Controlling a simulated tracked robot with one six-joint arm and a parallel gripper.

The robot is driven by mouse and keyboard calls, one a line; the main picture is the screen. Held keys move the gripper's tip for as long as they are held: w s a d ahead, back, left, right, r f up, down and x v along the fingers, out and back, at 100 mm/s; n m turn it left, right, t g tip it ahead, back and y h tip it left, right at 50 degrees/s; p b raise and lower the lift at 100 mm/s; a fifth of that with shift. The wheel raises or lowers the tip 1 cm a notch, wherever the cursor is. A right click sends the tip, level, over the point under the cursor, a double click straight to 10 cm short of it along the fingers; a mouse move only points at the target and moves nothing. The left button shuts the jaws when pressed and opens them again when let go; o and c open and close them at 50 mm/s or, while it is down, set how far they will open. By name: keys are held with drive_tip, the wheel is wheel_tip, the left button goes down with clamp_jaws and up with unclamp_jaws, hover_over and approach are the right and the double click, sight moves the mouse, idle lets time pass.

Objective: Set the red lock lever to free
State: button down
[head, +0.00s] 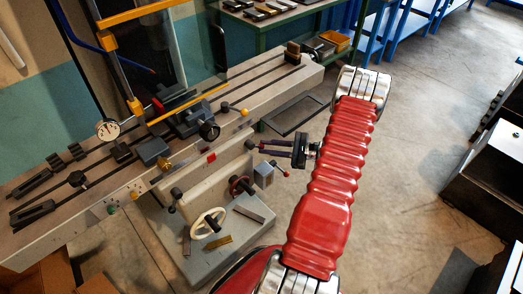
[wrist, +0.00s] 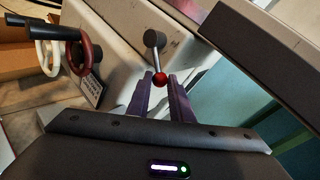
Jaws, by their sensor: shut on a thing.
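The red lock lever (wrist: 160,79) shows in the wrist view as a short metal rod with a red ball end, running down from a dark round hub (wrist: 154,39) on the pale machine body. My gripper (wrist: 161,77) is shut on the red ball, with one purple finger on each side of it. In the head view my gripper (head: 261,147) reaches left to the machine's side, by a dark knob (head: 249,144). The fingers hide the lever's ball there. I cannot read any lever marking.
A dark red handwheel (head: 240,186) and a white handwheel (head: 208,222) sit lower on the machine. The slotted machine table (head: 110,172) runs above. Open floor lies to the right.

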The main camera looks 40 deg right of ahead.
idle(0.4)
drive_tip(key=c, duration=1.6)
unclamp_jaws()
drive_tip(key=shift+r, duration=0.1)
drive_tip(key=v, duration=1.3)
drive_tip(key=shift+s+d, duration=0.25)
drive_tip(key=shift+s, duration=0.1)
